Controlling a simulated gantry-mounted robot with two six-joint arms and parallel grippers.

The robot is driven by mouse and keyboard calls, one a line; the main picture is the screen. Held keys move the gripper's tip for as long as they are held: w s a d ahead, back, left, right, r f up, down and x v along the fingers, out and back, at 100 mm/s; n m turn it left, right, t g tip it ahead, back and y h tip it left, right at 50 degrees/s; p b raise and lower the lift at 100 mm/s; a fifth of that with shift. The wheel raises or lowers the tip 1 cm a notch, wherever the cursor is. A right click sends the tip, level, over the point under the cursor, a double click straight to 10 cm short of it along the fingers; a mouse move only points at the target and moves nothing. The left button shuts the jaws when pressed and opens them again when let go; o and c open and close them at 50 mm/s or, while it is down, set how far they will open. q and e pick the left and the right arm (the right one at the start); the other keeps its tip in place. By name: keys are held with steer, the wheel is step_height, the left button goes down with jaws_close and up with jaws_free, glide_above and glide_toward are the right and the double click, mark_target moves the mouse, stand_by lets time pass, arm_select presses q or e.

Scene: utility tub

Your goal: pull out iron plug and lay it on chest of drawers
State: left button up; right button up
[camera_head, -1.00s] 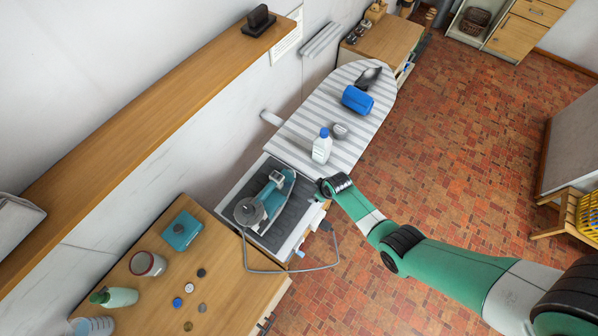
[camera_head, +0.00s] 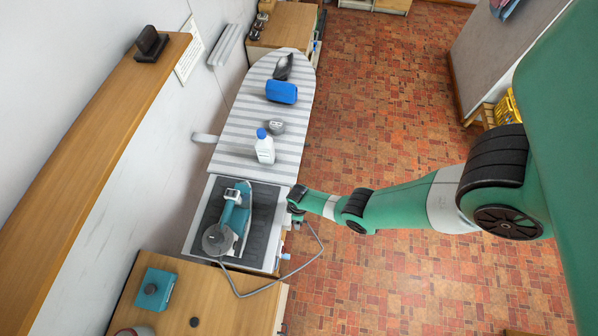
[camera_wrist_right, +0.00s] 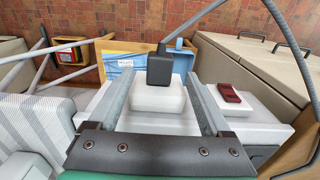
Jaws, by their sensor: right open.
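The black iron plug (camera_wrist_right: 160,68) sits in a white socket block (camera_wrist_right: 158,97) in the right wrist view, its grey cord running up and right. My right gripper (camera_wrist_right: 160,78) is open, with one finger on each side of the plug and block; I cannot tell whether they touch. In the head view my right gripper (camera_head: 292,208) is at the right edge of the ironing board's iron rest and largely hides the plug. The teal iron (camera_head: 236,212) lies on the dark rest. A wood-topped chest of drawers (camera_head: 215,300) stands in front. My left gripper is out of view.
A teal box (camera_head: 155,290) and a dark disc (camera_head: 195,322) are on the chest top, with bare wood to their right. The cord (camera_head: 275,292) loops over its edge. A red switch (camera_wrist_right: 229,92) is beside the socket. A white bottle (camera_head: 264,148) stands on the striped board.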

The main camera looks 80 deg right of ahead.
step_height(320, 180, down, 4)
steer(key=shift+r+b, duration=0.1)
steer(key=shift+b, duration=0.95)
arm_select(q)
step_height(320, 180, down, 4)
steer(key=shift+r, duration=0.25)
arm_select(e)
jaws_close()
